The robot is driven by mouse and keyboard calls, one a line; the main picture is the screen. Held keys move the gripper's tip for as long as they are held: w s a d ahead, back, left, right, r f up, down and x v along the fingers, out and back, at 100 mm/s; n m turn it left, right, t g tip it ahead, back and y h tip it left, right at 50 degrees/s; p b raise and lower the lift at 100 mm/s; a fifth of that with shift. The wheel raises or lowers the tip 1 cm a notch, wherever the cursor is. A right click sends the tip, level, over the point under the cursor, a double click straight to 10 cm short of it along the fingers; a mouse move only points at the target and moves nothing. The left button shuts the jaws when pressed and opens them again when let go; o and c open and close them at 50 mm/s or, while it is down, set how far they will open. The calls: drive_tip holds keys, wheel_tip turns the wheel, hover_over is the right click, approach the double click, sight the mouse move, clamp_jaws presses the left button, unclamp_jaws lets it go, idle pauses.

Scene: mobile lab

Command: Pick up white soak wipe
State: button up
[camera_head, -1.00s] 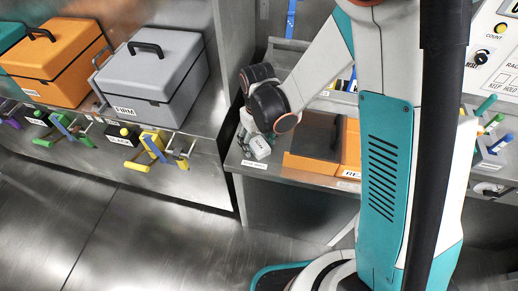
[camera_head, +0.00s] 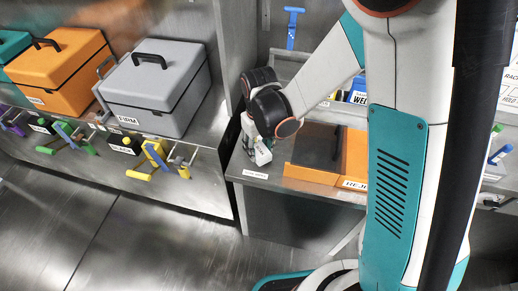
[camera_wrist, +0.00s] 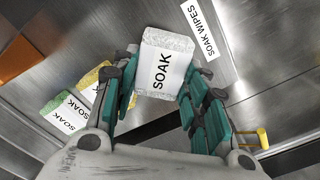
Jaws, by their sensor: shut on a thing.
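A white soak wipe (camera_wrist: 165,62), a block with a "SOAK" label, sits between the fingers of my gripper (camera_wrist: 161,78) in the wrist view. My gripper is shut on its sides. A yellow wipe (camera_wrist: 94,80) and a green wipe (camera_wrist: 66,112), both labelled "SOAK", lie to the left of my gripper. In the head view, my gripper (camera_head: 258,142) is over the left end of the lower steel shelf, with the white wipe (camera_head: 263,156) showing under it. I cannot tell whether the wipe touches the shelf.
The steel shelf carries a "SOAK WIPES" label (camera_wrist: 202,28). An orange bin (camera_head: 300,173) stands just right of my gripper. A grey case (camera_head: 155,85) and an orange case (camera_head: 62,65) stand on the left counter, above several coloured handles. A steel wall divides counter and shelf.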

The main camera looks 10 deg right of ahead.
sight(259, 149)
wheel_tip(259, 149, up, 18)
drive_tip(key=p, duration=0.5)
drive_tip(key=shift+p, duration=0.35)
